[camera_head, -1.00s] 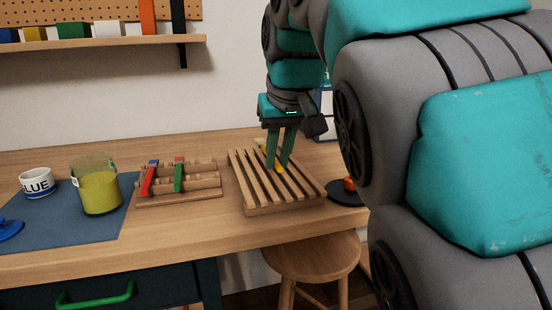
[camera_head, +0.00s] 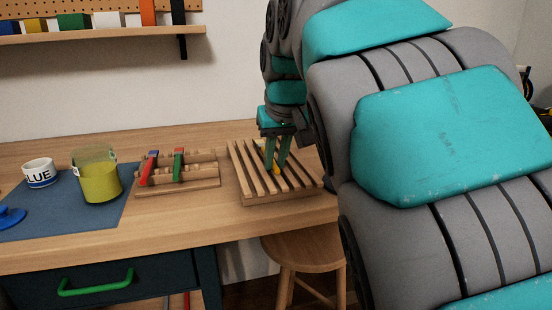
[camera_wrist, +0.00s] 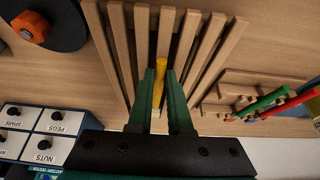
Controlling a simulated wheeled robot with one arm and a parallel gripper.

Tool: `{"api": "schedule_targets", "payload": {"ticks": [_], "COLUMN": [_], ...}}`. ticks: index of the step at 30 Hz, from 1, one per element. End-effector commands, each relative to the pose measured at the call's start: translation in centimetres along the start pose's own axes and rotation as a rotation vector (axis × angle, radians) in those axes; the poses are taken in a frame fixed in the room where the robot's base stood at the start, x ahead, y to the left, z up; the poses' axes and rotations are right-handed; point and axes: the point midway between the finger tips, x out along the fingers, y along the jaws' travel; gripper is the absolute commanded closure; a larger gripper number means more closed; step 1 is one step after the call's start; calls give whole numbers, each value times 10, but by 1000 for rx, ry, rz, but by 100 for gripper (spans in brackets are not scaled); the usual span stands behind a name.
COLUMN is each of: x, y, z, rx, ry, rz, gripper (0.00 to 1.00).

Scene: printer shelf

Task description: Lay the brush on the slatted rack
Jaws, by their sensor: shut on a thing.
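In the wrist view my gripper (camera_wrist: 163,85) is shut on the brush (camera_wrist: 160,78), whose yellow handle lies along the slats between the fingers.
A wooden holder (camera_head: 205,184) with red and green brushes stands left of the rack. A glass jar of yellow (camera_head: 100,182) and a white mug (camera_head: 40,173) stand on a blue mat (camera_head: 60,214). Labelled drawers (camera_wrist: 48,125) and a black disc with an orange knob (camera_wrist: 30,27) are near the rack.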

Motion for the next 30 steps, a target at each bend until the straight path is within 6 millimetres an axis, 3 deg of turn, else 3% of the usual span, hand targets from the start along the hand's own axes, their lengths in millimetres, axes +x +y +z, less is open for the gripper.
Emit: {"api": "schedule_targets", "payload": {"ticks": [3,4,11,17,30], "x": [6,6,5,-13,-82], "y": [0,0,0,0,0], "z": [4,3,3,1,-2], "rx": [0,0,1,0,-1], "ry": [-8,-9,-16,-15,-3], "rz": [-1,-1,-1,-3,-1], "gripper": [100,79,53,53,53]}}
